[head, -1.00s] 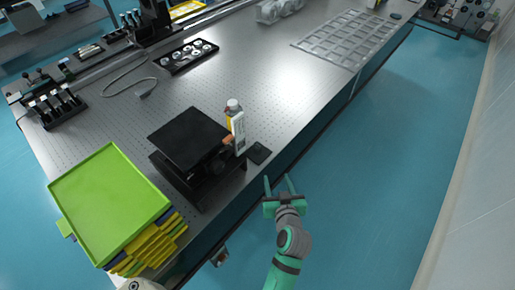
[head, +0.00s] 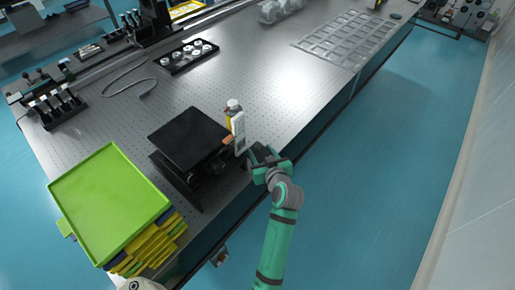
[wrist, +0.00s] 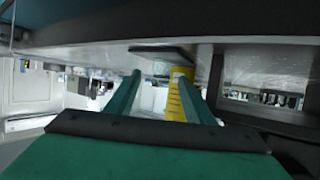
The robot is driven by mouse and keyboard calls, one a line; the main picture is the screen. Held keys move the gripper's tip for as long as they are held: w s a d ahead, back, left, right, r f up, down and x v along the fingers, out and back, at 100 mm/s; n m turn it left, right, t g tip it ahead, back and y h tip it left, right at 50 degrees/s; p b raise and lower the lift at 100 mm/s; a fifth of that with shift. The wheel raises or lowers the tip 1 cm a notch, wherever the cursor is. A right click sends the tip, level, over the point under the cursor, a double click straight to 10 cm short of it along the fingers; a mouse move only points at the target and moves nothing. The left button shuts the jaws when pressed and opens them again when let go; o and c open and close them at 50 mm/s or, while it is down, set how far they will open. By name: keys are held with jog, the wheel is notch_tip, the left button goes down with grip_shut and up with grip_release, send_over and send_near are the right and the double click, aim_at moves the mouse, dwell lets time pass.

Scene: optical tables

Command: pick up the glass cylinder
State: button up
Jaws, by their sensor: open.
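I cannot clearly make out a glass cylinder in either view. A small bottle with a white cap (head: 233,104) stands near the table's front edge, partly behind an upright white panel-like object (head: 239,128). My gripper (head: 258,153) is open at the front edge, just in front of and to the right of that object. In the wrist view my gripper (wrist: 160,78) shows its two green fingers spread apart, with nothing visibly clamped. A yellow strip with dark marks (wrist: 178,97) shows between the fingers, close to the right one; whether it is touched I cannot tell.
A black platform device (head: 190,136) stands left of my gripper. A lime green tray (head: 108,200) tops a yellow stack at lower left. A black holder with round pieces (head: 188,57) lies farther back.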

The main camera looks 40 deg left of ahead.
aim_at(259, 149)
jog(key=x, duration=0.4)
jog(key=shift+a, duration=0.15)
jog(key=c, duration=1.2)
